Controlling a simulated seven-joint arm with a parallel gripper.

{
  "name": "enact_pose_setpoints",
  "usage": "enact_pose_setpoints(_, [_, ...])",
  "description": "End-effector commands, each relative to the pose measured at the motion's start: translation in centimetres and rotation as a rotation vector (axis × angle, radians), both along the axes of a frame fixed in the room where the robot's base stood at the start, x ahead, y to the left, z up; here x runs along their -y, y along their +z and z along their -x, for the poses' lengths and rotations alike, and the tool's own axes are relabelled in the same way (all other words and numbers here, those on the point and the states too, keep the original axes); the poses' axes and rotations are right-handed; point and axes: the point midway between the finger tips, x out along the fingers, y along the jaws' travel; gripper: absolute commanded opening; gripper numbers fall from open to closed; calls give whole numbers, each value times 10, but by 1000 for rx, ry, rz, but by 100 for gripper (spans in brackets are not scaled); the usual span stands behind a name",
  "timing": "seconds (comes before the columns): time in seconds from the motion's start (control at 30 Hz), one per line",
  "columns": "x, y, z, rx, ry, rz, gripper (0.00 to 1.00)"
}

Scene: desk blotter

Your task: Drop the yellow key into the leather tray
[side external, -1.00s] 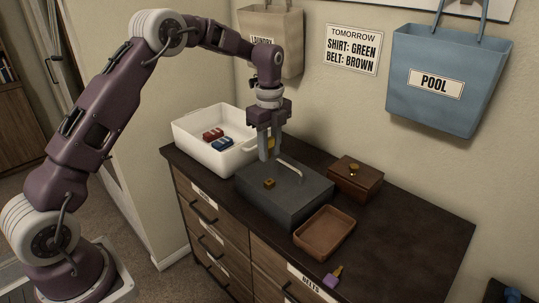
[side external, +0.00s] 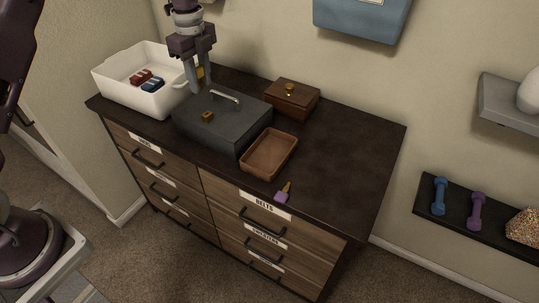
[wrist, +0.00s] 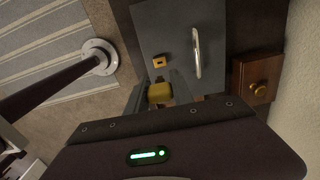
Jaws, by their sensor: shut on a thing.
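My gripper (side external: 201,87) is shut on the yellow key (side external: 200,72), pointing down by the back left part of the dark grey box. In the wrist view the key's yellow head (wrist: 160,92) shows between the fingers (wrist: 160,90); the rest of the key is hidden. The brown leather tray (side external: 247,167) is on the dresser top, in front and to the right of the grey box. It looks empty and is apart from my gripper. The tray is not visible in the wrist view.
The grey box (side external: 235,139) has a handle (side external: 224,95) and brass lock (side external: 208,116). A white bin (side external: 115,93) stands left, a wooden box (side external: 292,97) behind right. A purple key (side external: 283,195) lies near the front edge. The dresser's right side (side external: 350,145) is clear.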

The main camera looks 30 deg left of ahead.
Motion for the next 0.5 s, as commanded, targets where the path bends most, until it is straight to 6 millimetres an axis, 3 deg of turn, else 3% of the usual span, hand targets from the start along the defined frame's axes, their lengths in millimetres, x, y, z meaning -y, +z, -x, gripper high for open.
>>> enact_pose_setpoints(0.33, [2, -1, 0, -1, 0, 0, 0])
enact_pose_setpoints(0.43, [19, -10, -3, -3, 6, -1, 0])
enact_pose_setpoints(0.5, [42, -22, -6, -4, 13, -2, 0])
